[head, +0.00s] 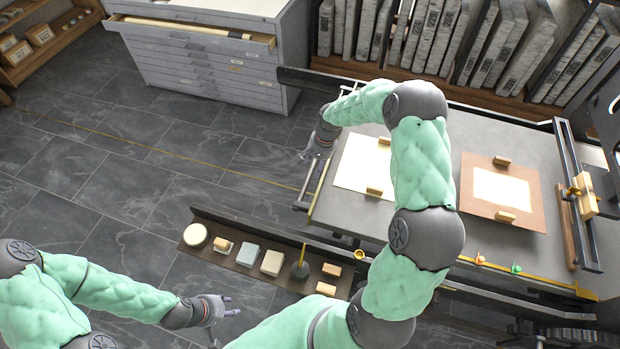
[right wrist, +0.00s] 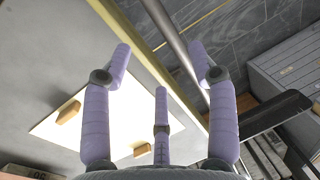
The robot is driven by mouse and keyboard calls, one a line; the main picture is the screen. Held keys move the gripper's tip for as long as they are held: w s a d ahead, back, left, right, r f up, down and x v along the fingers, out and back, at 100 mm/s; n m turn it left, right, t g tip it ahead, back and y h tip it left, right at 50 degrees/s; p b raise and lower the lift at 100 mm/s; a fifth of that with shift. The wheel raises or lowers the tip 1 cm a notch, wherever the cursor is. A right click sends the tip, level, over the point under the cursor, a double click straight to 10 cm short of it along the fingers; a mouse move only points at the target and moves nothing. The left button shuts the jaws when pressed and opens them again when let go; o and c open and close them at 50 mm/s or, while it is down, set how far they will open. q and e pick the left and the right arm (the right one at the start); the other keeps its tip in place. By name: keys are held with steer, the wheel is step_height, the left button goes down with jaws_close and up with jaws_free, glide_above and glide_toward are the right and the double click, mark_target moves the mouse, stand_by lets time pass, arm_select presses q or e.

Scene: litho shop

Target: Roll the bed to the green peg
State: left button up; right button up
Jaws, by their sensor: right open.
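The grey press bed (head: 440,240) carries a white sheet and a brown-bordered sheet. A green peg (head: 516,268) stands on the yellow strip along its front right edge, with an orange peg (head: 480,258) to its left. A silver bar (head: 318,185) runs along the bed's left end; it also shows in the right wrist view (right wrist: 170,40). My right gripper (head: 312,152) is open at the far part of this bar. Its fingers (right wrist: 160,85) are spread with the bar between them, not closed on it. My left gripper (head: 225,312) is open and empty, low at the front left.
A dark shelf (head: 205,245) in front of the bed holds several small blocks and tools. A grey drawer cabinet (head: 200,60) with an open top drawer stands at the back. Stone slabs (head: 435,40) fill the rack behind. The floor at left is clear.

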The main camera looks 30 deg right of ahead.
mark_target(309, 180)
steer(key=f, duration=0.3)
steer(key=w+a+f+b, duration=0.1)
steer(key=f, duration=0.3)
steer(key=f+b, duration=0.1)
steer(key=f, duration=0.2)
steer(key=shift+w+a+f, duration=0.2)
steer(key=shift+w+f, duration=0.05)
steer(key=shift+d, duration=0.1)
jaws_close()
